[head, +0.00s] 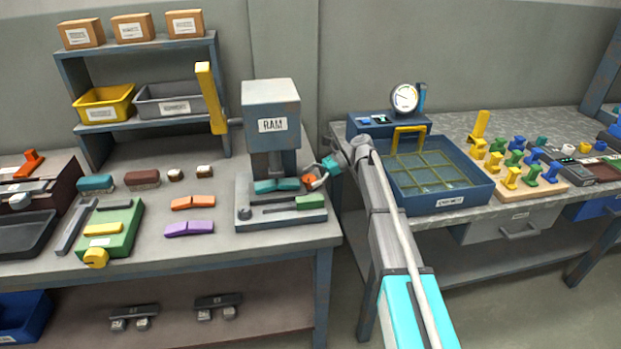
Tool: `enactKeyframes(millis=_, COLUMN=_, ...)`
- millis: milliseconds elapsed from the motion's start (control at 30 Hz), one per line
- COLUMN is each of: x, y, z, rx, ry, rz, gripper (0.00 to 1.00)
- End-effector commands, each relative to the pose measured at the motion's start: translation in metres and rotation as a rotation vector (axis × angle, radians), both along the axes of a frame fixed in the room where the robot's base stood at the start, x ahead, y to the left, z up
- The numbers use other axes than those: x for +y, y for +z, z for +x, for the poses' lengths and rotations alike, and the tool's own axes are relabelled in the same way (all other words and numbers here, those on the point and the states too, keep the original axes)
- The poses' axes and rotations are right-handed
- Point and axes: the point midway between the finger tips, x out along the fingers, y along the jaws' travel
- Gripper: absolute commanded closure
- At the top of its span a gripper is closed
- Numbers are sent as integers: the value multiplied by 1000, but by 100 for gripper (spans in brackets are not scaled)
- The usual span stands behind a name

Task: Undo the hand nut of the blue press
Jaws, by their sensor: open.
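The blue-grey press marked RAM (270,103) stands at the right end of the left bench, with a long yellow lever (210,97) on its left side. Its base (248,221) carries a teal block (277,185) under the ram and a green block (310,202) at the front right. My gripper (313,182) is at the right side of the press, close to the teal block, with its jaws open. A small orange piece shows at the jaws; I cannot tell whether they touch it. I cannot clearly make out a hand nut on the press.
A green fixture with a yellow knob (96,258) and loose orange (193,202) and purple (189,229) blocks lie left of the press. A blue basin (450,200) and a gauge (404,98) stand on the right bench. A gap separates the benches.

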Motion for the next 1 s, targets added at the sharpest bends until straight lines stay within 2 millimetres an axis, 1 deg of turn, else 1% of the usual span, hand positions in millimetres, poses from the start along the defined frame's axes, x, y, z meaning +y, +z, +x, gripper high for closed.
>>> enactKeyframes(millis=267, x=0, y=0, z=0, rx=0, ry=-11, rz=0, gripper=3)
enactKeyframes(millis=433, x=0, y=0, z=-2, rx=-1, ry=-49, rz=-1, gripper=3)
enactKeyframes(millis=1000, x=-1, y=0, z=-5, rx=0, ry=-349, rz=0, gripper=3)
